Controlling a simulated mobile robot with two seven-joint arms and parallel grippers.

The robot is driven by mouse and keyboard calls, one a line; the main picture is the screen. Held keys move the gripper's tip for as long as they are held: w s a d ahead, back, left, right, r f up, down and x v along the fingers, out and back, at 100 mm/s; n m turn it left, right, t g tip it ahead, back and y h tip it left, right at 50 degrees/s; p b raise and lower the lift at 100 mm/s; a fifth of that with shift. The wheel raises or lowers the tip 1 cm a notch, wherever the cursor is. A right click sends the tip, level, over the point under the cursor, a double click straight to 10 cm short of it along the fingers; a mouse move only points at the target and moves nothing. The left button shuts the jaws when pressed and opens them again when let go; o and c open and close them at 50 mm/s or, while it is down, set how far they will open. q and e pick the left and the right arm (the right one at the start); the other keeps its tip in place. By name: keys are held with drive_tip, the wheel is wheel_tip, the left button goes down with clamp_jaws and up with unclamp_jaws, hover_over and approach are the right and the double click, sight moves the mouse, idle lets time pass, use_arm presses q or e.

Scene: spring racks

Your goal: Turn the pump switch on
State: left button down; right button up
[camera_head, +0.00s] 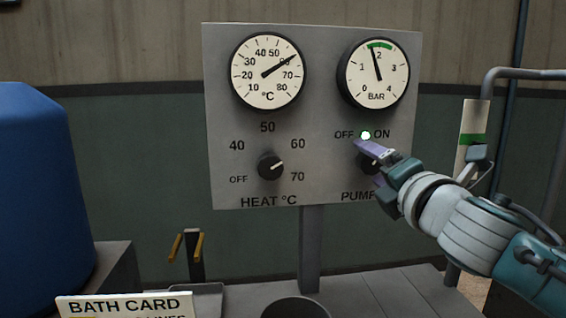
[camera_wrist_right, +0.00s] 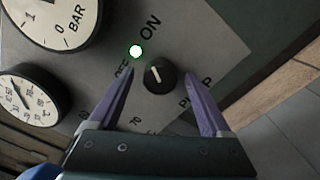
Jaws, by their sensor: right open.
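The pump switch (camera_head: 368,160) is a round black knob on the grey panel, partly hidden by my gripper in the head view. In the wrist view the knob (camera_wrist_right: 160,80) shows whole, its white pointer leaning toward the ON side. A lamp (camera_head: 365,134) above it, between OFF and ON, glows white with a green rim. It also shows in the wrist view (camera_wrist_right: 136,51). My right gripper (camera_head: 371,168) is open, its purple fingers on either side of the knob, with gaps visible in the wrist view. My left gripper is not in view.
The panel (camera_head: 320,110) also carries a heat knob (camera_head: 270,167), a temperature gauge (camera_head: 267,71) and a pressure gauge (camera_head: 374,73) with its needle near 2. A blue barrel (camera_head: 40,190) stands left. A bath card (camera_head: 125,306) is in front. A pipe (camera_head: 555,150) runs at right.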

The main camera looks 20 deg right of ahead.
drive_tip(key=v, duration=1)
idle(0.4)
